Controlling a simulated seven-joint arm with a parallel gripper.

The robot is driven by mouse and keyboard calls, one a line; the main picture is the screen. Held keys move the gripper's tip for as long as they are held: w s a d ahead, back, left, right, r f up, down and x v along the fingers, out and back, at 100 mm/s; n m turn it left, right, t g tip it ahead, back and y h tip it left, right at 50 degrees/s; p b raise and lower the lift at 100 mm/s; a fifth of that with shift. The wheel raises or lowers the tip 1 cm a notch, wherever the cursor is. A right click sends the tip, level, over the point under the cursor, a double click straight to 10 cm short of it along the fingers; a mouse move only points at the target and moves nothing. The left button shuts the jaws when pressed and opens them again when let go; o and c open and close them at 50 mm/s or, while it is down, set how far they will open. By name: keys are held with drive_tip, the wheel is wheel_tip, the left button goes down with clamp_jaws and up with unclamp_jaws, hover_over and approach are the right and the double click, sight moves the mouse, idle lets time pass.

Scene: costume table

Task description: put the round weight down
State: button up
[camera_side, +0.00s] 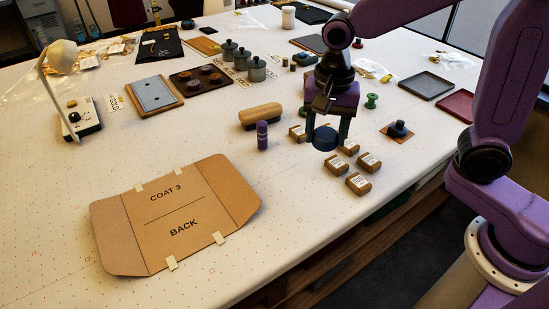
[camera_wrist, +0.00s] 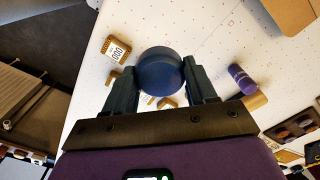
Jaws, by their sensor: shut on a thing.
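The round weight (camera_side: 325,138) is a dark blue disc. My gripper (camera_side: 327,131) is shut on it, with one finger on each side. In the side view it hangs among small labelled brown boxes; whether it touches the table or is a little above it, I cannot tell. In the wrist view the weight (camera_wrist: 160,72) sits between the two dark fingertips of my gripper (camera_wrist: 161,78). It hides part of the small boxes behind it.
Several small labelled boxes (camera_side: 369,162) lie close to the weight. A purple cylinder (camera_side: 262,135) and a tan rounded block (camera_side: 261,116) stand to the left. A dark knobbed piece (camera_side: 398,130) is to the right. A cardboard folder (camera_side: 175,214) lies in front; table around it is clear.

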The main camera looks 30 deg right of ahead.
drive_tip(key=w+a+f, duration=0.3)
drive_tip(key=w, duration=0.4)
hover_over(274, 165)
drive_tip(key=s, duration=0.1)
drive_tip(key=f, duration=0.4)
drive_tip(key=shift+s+d+f, duration=0.15)
drive_tip(key=shift+d+f, duration=0.2)
drive_tip(key=shift+w+a+f, duration=0.3)
drive_tip(key=shift+w+f, duration=0.3)
drive_tip(key=shift+f, duration=1.65)
drive_tip(key=shift+f, duration=0.1)
drive_tip(key=o, duration=1.3)
drive_tip(key=shift+f, duration=0.1)
wheel_tip(274, 165, up, 12)
drive_tip(key=shift+r, duration=0.2)
